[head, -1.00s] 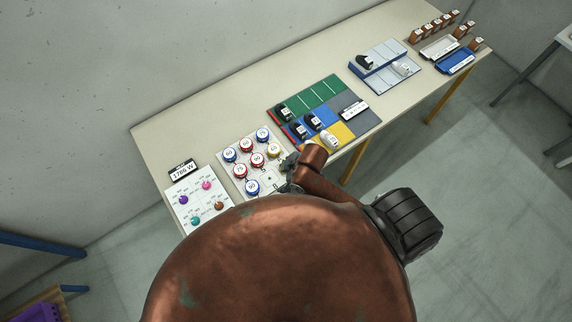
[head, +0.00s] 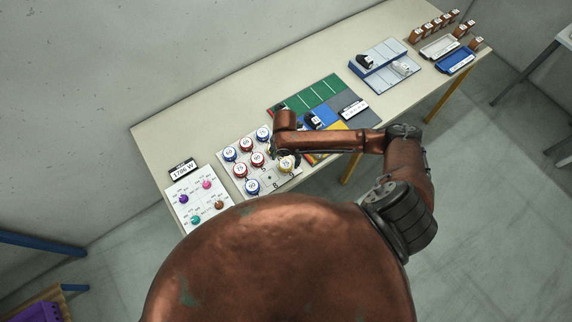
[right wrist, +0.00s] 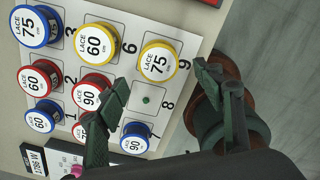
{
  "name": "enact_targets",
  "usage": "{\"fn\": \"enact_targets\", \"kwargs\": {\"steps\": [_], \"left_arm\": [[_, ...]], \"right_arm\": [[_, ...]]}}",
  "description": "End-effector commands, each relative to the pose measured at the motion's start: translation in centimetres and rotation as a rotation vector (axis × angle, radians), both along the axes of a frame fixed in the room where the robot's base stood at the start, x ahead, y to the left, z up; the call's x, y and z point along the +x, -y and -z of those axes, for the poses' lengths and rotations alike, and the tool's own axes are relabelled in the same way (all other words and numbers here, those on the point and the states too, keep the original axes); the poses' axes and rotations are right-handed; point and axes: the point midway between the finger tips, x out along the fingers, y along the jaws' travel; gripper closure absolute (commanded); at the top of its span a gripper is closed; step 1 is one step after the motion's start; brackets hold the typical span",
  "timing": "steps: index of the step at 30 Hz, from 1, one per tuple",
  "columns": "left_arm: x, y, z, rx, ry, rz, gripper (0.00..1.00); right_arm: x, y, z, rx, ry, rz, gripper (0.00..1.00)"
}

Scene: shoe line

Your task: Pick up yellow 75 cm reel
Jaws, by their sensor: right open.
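The yellow 75 reel (right wrist: 158,62) sits at place 9 of the white numbered board in the right wrist view. It also shows in the head view (head: 286,163), partly covered by my right gripper. My right gripper (right wrist: 163,78) is open and empty, its two fingers on either side of the yellow 75 reel as seen from the wrist, the tips just short of it in the picture. I cannot tell how far above the reel they are. The yellow 60 reel (right wrist: 95,42) sits at place 6. My left gripper is out of view.
The red 90 reel (right wrist: 91,92) and blue 90 reel (right wrist: 135,137) stand near the left finger. Place 8 holds only a bare green peg (right wrist: 146,100). The board with colored knobs (head: 198,202) lies left; the colored mat (head: 310,97) lies right.

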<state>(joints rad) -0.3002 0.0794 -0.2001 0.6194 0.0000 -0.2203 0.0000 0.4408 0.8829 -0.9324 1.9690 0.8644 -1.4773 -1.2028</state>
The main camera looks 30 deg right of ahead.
Motion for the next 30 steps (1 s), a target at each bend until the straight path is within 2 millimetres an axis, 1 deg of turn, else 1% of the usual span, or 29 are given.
{"fn": "enact_targets", "kwargs": {"steps": [8, 12, 15, 21, 30], "left_arm": [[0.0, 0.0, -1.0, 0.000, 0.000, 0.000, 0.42], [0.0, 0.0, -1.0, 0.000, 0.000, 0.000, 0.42], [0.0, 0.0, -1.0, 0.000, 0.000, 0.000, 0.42], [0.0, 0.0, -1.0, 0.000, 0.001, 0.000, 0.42], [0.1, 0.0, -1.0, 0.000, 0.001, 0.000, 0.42]], "right_arm": [[0.0, 0.0, 3.5, 0.002, -0.001, 0.004, 0.39], [0.0, 0.1, 5.2, 0.001, 0.001, 0.002, 0.39], [0.1, 0.1, 5.6, 0.000, 0.002, 0.002, 0.39], [0.1, 0.1, 5.6, 0.000, 0.002, 0.002, 0.39], [0.1, 0.1, 5.5, 0.001, 0.003, 0.002, 0.60]]}}
